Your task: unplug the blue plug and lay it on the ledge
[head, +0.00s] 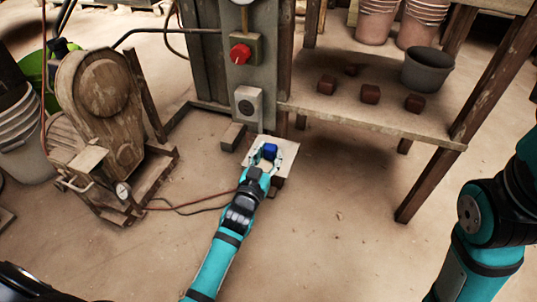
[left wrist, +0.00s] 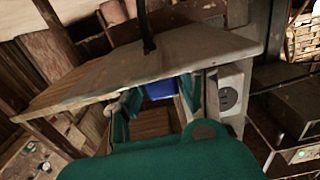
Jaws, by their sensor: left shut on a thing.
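The blue plug (head: 270,151) is between the fingers of my left gripper (head: 266,158), which is shut on it. In the left wrist view the blue plug (left wrist: 160,91) shows partly, between the teal fingers. The plug is clear of the grey socket box (head: 247,105) on the post, which also shows in the left wrist view (left wrist: 229,98). A pale square ledge (head: 288,153) shows around and behind the gripper. I cannot tell whether the plug touches it. My right gripper is outside the view.
A red knob (head: 240,54) sits above the socket. A wooden bench (head: 345,112) to the right holds dark red blocks and a grey pot (head: 427,69). A machine (head: 103,95) stands at left, with a cable on the floor. Floor at front right is clear.

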